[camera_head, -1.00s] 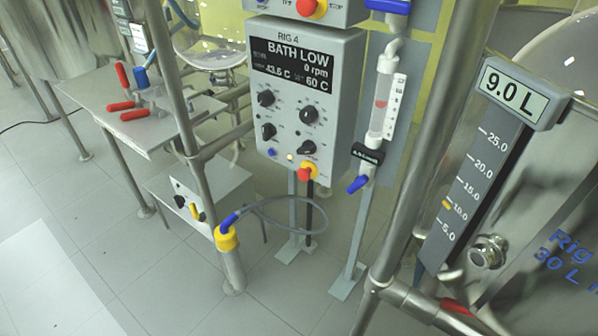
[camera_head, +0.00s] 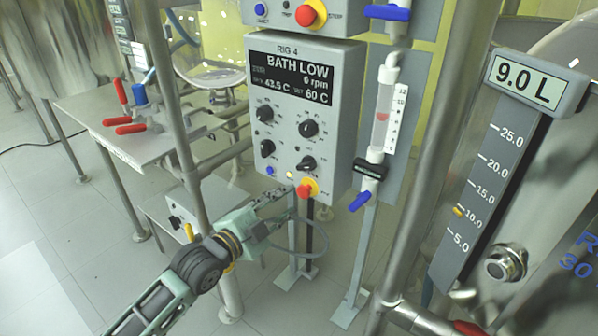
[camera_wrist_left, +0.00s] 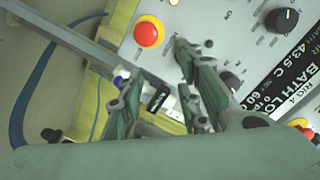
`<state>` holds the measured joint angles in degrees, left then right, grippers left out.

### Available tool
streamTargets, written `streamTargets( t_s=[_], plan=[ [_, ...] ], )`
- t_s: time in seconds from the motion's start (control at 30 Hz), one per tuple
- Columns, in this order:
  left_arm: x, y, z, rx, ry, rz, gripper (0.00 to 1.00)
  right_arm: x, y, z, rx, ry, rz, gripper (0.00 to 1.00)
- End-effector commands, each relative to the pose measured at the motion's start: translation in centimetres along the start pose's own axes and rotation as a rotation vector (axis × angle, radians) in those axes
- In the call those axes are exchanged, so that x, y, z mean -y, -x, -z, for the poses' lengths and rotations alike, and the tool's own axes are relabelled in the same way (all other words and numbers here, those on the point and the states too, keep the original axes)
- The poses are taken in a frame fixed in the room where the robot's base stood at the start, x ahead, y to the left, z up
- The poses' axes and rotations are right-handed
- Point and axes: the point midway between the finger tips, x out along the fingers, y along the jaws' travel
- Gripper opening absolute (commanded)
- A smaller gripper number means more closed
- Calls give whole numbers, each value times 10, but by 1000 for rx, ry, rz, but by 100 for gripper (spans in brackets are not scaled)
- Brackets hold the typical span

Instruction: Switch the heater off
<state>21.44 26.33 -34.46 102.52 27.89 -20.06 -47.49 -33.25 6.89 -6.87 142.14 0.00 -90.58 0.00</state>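The Rig 4 control box (camera_head: 345,110) stands upright ahead. Its display (camera_head: 292,74) reads BATH LOW, 0 rpm, 43.5 C, set 60 C. Several black knobs are on its face, including a lower right one (camera_head: 306,163). A small amber lamp (camera_head: 290,174) and a red button on yellow (camera_head: 308,187) are near its bottom edge. Which control is the heater's cannot be read. My left gripper (camera_head: 278,200) is below and in front of the lower left face. In the left wrist view its fingers (camera_wrist_left: 160,90) are apart and empty, close to the panel and red button (camera_wrist_left: 149,33). My right gripper is not in view.
A flow meter with a blue valve handle (camera_head: 360,201) stands right of the box. A steel post (camera_head: 182,110) and a bench with red-handled clamps (camera_head: 128,129) are at the left. A level gauge (camera_head: 480,185) reads 9.0 L at the right.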

Motion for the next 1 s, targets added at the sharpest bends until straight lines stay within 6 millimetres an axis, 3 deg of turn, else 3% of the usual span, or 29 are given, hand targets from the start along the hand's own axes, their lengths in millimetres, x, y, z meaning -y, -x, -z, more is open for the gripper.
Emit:
streamTargets(
  t_s=[0.1, 0.2, 0.63, 1.0],
  plan=[
    [29, -10, 3, -47, -83, 55, 32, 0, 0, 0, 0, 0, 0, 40],
    [37, -17, 5, -62, -109, 75, 32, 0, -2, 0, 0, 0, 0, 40],
    [42, -78, 9, -64, -108, 78, 32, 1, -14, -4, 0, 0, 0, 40],
    [44, -90, 11, -63, -109, 76, 32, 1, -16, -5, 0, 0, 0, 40]
  ],
)
